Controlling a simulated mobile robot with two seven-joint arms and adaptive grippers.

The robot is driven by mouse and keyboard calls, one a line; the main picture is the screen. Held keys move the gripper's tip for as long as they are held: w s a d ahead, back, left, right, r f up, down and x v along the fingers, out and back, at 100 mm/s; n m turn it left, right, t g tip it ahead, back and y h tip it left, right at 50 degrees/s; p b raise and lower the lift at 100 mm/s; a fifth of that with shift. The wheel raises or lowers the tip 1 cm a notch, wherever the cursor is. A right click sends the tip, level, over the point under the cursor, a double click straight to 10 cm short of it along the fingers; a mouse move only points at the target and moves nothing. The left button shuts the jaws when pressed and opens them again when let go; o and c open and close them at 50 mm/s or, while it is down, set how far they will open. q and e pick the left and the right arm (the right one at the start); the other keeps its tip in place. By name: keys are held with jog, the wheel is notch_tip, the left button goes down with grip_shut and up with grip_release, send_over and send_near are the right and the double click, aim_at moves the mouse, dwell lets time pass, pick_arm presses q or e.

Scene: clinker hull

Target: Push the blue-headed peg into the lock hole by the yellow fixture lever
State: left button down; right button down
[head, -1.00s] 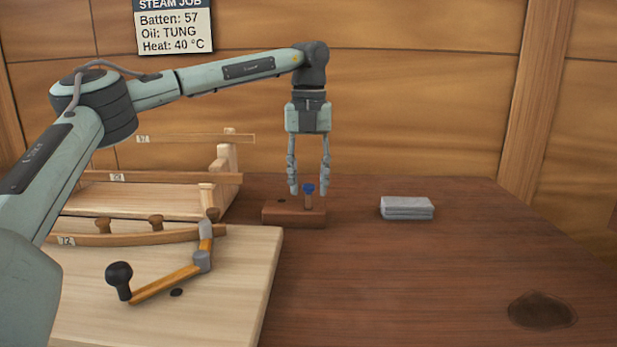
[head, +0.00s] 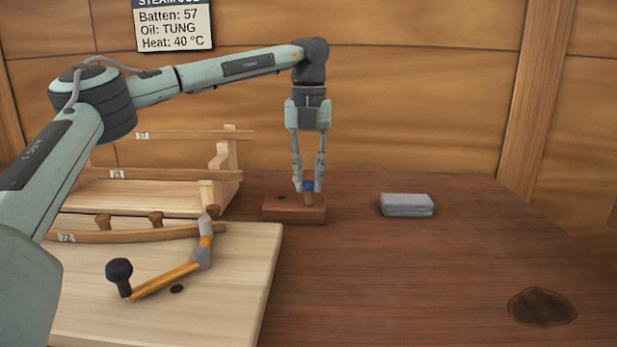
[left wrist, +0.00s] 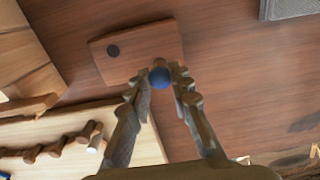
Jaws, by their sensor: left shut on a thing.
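The blue-headed peg (head: 308,196) stands upright in a small dark wooden block (head: 280,212). The block also has a dark empty hole in its left part. My left gripper (head: 308,188) points down and is shut on the peg's blue head; the left wrist view shows the blue head (left wrist: 160,77) between the fingertips. The yellow fixture lever (head: 165,283) with a black knob lies over the pale board at the front left. A dark lock hole (head: 177,289) is in the board right beside the lever. My right gripper is not in view.
The pale board (head: 250,265) carries a curved batten with pegs. Wooden racks with battens (head: 150,176) stand behind it. A grey block (head: 407,205) lies to the right. A dark patch (head: 541,307) marks the front right. The table's middle right is clear.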

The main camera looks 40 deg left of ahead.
pick_arm(q)
jog(key=shift+r, duration=0.1)
jog(key=shift+r+p, duration=1)
jog(key=shift+r, duration=1.4)
jog(key=shift+d, duration=0.1)
